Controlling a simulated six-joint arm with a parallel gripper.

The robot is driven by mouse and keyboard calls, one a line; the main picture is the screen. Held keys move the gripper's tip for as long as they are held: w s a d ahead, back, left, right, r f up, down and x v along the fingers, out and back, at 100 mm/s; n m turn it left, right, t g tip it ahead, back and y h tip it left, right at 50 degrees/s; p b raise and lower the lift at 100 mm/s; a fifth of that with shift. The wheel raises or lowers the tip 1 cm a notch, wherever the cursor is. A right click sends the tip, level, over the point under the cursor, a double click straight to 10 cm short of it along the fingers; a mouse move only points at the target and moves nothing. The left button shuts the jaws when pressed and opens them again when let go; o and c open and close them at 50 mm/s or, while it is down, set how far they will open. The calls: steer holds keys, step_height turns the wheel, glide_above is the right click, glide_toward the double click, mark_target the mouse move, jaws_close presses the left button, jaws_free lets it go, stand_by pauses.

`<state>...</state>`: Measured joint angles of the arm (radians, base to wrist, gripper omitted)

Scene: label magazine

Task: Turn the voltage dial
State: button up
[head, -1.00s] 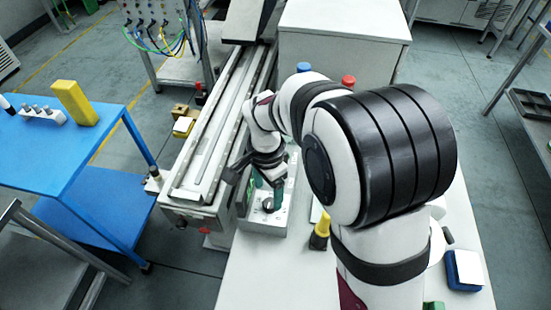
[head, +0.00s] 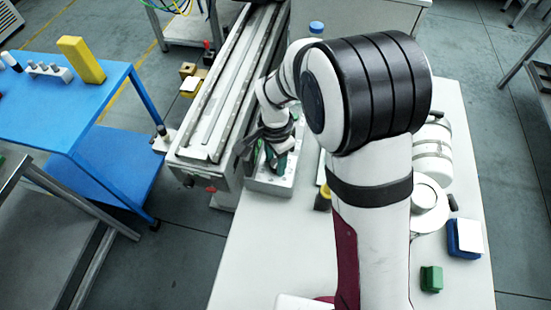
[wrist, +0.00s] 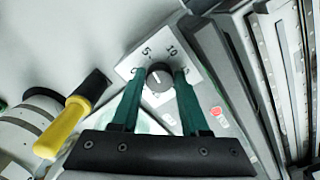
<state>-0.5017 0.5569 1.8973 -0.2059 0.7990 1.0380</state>
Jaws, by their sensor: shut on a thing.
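The voltage dial (wrist: 158,78) is a dark round knob with a pale pointer line, on a white plate marked with numbers such as 5 and 10 (wrist: 140,58). In the wrist view the green fingers of my gripper (wrist: 160,72) stand on either side of the knob and are shut on it. The pointer leans up and to the left, below the gap between 5 and 10. In the head view my gripper (head: 281,160) is down at the light grey box (head: 268,187) at the table's left edge, and the dial is hidden there.
A long metal rail (head: 225,85) runs along the left of the box. A yellow and black object (wrist: 62,130) stands close by on the white table (head: 255,260). A blue block (head: 463,248) and a green block (head: 431,279) lie to the right.

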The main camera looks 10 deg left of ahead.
steer(key=shift+n, duration=0.4)
jaws_close()
steer(key=n, duration=0.4)
steer(key=shift+n, duration=0.3)
steer(key=n, duration=0.5)
steer(key=shift+d, duration=0.15)
steer(key=shift+n, duration=0.3)
steer(key=o, duration=1.1)
jaws_free()
steer(key=shift+o, duration=0.2)
